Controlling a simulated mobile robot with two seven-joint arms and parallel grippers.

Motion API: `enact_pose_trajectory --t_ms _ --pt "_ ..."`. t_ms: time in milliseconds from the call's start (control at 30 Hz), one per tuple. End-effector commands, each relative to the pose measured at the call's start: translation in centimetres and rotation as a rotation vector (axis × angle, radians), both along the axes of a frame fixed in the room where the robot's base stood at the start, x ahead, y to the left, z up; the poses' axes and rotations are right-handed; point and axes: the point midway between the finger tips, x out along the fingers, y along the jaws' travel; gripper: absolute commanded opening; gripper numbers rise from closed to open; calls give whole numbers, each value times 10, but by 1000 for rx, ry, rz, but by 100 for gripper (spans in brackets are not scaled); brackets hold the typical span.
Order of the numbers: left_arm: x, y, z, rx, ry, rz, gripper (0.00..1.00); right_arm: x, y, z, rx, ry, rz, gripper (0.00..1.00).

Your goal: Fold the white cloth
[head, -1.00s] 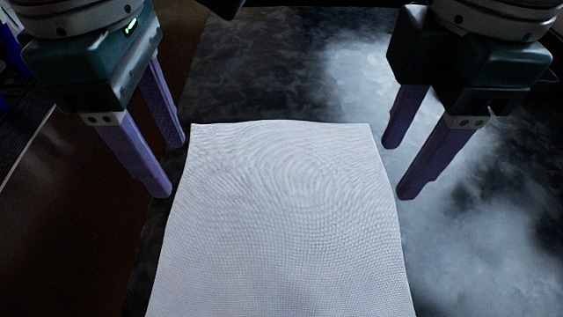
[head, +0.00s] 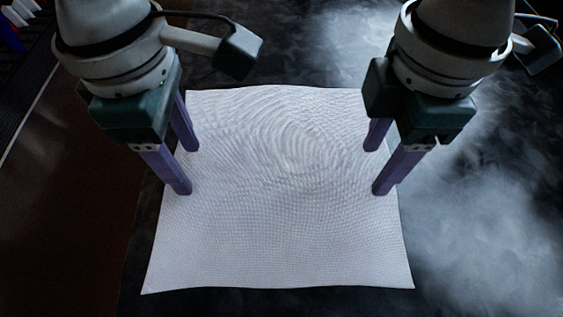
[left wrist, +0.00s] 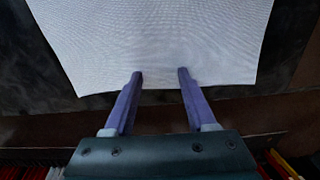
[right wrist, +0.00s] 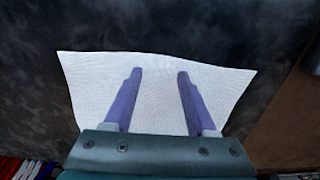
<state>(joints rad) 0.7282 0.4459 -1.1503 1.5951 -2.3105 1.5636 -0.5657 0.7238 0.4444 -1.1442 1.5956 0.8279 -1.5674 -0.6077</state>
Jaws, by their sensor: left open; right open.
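The white cloth (head: 280,220) lies spread out, nearly flat, on the dark table in the head view, with slight waves along its edges. It also shows in the left wrist view (left wrist: 160,40) and the right wrist view (right wrist: 155,95). My left gripper (head: 190,170) is open at the cloth's left edge, its purple fingers pointing down; it also shows in the left wrist view (left wrist: 160,75). My right gripper (head: 382,170) is open at the cloth's right edge and also shows in the right wrist view (right wrist: 160,75). Neither holds the cloth. Whether fingertips touch it, I cannot tell.
The dark, smoky-patterned table (head: 480,230) has free room to the right of the cloth. Its left edge runs close to the cloth's left side, with a brown floor (head: 70,220) beyond. Red objects (left wrist: 30,172) show at the bottom of the left wrist view.

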Motion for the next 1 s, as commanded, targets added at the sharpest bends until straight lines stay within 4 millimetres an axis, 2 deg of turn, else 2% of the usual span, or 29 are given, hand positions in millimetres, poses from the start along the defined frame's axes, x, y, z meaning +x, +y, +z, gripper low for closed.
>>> enact_pose_trajectory --t_ms 1000 --pt "-1 1 -1 2 3 1 0 -1 -1 -2 -2 2 -1 0"
